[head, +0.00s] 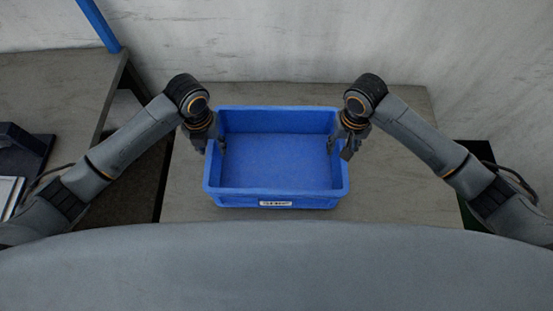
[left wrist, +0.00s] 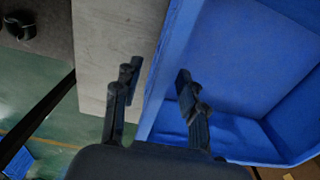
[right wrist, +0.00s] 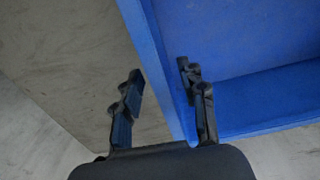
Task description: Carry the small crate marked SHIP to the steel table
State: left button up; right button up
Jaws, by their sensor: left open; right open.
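The blue crate (head: 275,199) marked SHIP is empty and stands upright on a grey table, its label facing me in the head view. My left gripper (head: 210,143) is at the crate's left wall. In the left wrist view its fingers (left wrist: 157,95) are open, one on each side of the wall (left wrist: 165,75). My right gripper (head: 342,146) is at the right wall. In the right wrist view its fingers (right wrist: 162,95) are open and straddle the wall (right wrist: 160,70). I cannot tell whether any finger touches the crate.
The crate's grey table (head: 400,190) has bare room on both sides of the crate. Another table (head: 55,85) with a blue post (head: 100,25) is at the left, with a dark object (head: 22,145) at its near side. A pale wall (head: 300,40) stands behind.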

pick_arm(q)
jog(key=shift+f, duration=2.35)
pick_arm(e)
jog(key=shift+f, duration=2.3)
pick_arm(q)
grip_shut()
pick_arm(e)
grip_shut()
pick_arm(q)
jog(key=shift+r, duration=0.1)
pick_arm(e)
jog(key=shift+w, duration=0.1)
